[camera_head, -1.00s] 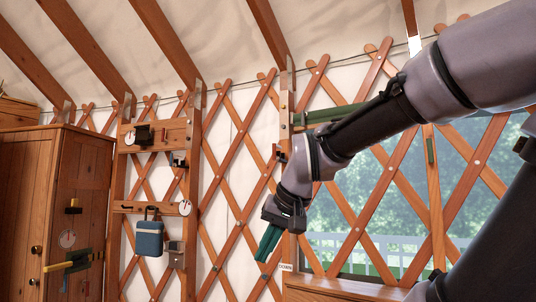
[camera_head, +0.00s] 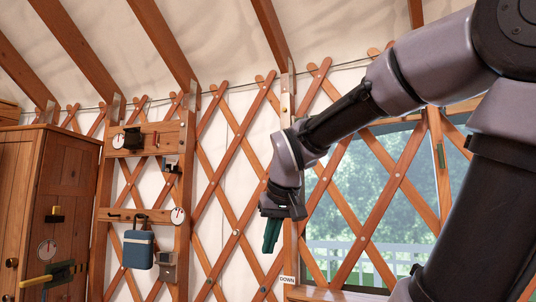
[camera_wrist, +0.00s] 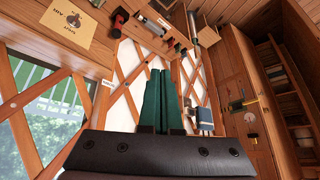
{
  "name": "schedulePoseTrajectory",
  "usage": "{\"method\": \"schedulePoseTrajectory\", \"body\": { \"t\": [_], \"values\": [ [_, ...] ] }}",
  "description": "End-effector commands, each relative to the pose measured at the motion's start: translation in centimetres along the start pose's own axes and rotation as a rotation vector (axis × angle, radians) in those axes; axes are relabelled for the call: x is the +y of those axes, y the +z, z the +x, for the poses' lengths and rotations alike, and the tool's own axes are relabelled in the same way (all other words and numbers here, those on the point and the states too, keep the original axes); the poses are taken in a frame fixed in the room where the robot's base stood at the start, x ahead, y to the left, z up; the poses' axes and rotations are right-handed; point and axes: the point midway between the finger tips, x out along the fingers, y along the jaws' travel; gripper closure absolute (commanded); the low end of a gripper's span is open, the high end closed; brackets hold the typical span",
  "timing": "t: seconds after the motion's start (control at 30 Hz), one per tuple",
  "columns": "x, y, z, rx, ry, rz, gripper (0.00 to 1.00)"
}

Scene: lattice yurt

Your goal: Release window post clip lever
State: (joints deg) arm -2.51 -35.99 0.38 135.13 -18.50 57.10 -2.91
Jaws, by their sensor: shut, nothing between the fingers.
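My gripper (camera_head: 272,236) is shut and empty, its dark green fingers pointing down in front of the lattice, just left of the window post (camera_head: 287,90). The fingers also show closed together in the wrist view (camera_wrist: 160,100). A white label reading DOWN (camera_head: 287,280) is low on the post, below and right of the fingertips; it also shows in the wrist view (camera_wrist: 107,83). I cannot make out the clip lever in the head view; my wrist and gripper cover the middle of the post.
The latticed window (camera_head: 375,190) is right of the post, partly behind my arm. A wooden rack (camera_head: 148,140) with dials and a blue case (camera_head: 138,250) stands left. A wooden cabinet (camera_head: 65,190) with fittings is at far left. The wrist view shows a red-handled fitting (camera_wrist: 118,20).

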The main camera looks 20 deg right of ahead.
Motion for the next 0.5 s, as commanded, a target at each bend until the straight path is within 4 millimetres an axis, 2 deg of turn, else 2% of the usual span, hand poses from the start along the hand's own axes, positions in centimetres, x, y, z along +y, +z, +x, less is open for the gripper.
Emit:
{"method": "schedulePoseTrajectory", "body": {
  "t": [0.13,0.27,0.3,0.4,0.5],
  "values": [
    [2.6,-8.2,-0.6,0.005,0.261,-0.320,1.00],
    [3.9,-16.9,-1.9,0.036,0.524,-0.584,1.00],
    [4.0,-19.6,-2.5,0.049,0.606,-0.656,1.00],
    [3.3,-26.2,-4.2,0.091,0.807,-0.811,1.00],
    [1.9,-31.6,-5.8,0.135,0.981,-0.922,1.00]
  ]
}}
